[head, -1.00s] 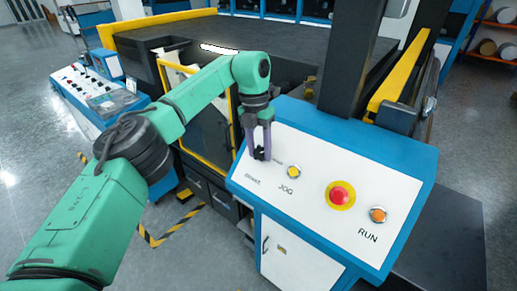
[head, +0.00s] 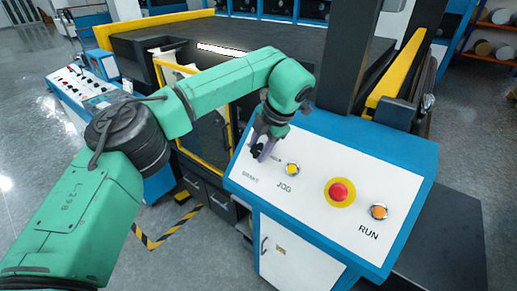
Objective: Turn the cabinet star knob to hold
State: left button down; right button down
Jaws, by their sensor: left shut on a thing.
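The cabinet's slanted white panel with a blue frame (head: 312,222) fills the middle right of the head view. A small black star knob (head: 257,151) sits at the panel's upper left, partly hidden by my gripper. My left gripper (head: 262,148) reaches down onto it and is shut on it, with the wrist tilted. Lettering shows near the knob, but its small words are hard to read. My right gripper is not in view.
Right of the knob are a yellow JOG button (head: 292,169), a red stop button on a yellow ring (head: 339,191) and an orange RUN button (head: 379,211). A dark post (head: 347,60) rises behind the panel. A yellow-framed door (head: 205,125) stands to the left.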

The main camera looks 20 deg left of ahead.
pick_arm(q)
jog(key=shift+s+f, duration=0.1)
jog(key=shift+f, duration=0.05)
dwell(0.3)
jog(key=shift+c, duration=1.8)
grip_release()
jog(key=shift+d+r, duration=0.15)
jog(key=shift+r, duration=0.25)
jog(key=b+v, duration=0.1)
jog(key=v, duration=1.2)
jog(key=shift+d+r, duration=0.25)
jog(key=shift+r, duration=0.05)
